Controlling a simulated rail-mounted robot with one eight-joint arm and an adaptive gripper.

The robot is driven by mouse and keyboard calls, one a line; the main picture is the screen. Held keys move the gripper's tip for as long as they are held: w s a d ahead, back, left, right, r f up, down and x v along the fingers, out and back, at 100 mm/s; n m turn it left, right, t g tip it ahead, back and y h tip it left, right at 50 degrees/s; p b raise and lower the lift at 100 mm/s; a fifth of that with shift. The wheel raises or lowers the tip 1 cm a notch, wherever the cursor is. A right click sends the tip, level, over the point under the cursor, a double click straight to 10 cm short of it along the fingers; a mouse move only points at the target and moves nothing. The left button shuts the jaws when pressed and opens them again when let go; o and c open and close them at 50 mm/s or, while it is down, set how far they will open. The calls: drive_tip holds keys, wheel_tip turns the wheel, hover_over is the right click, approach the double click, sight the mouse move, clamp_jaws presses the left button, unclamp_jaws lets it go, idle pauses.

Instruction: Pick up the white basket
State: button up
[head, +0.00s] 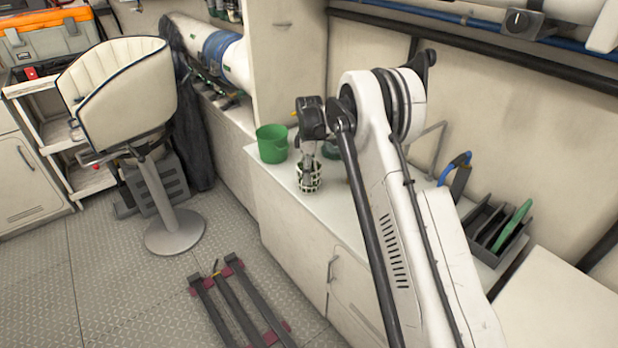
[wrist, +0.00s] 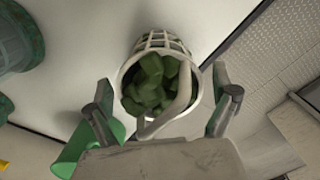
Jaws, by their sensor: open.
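The white basket (head: 313,187) stands on the white counter in the head view, with my gripper (head: 307,168) right above and over it. In the wrist view, the basket (wrist: 166,40) has a lattice wall, a round rim and green chunks (wrist: 150,82) inside. A pale curved piece, which looks like its handle, crosses the near side of the opening. My gripper (wrist: 163,88) is open, with one finger to the left and one to the right of the basket's rim. I cannot tell whether either finger touches it.
A green bucket (head: 272,145) stands close left of the basket; it also shows in the wrist view (wrist: 82,150). A dark green container (wrist: 18,40) is at the upper left. A dark rack (head: 494,232) sits farther right on the counter (head: 285,190).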

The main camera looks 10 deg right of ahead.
drive_tip(key=c, duration=1.2)
drive_tip(key=shift+c, duration=0.2)
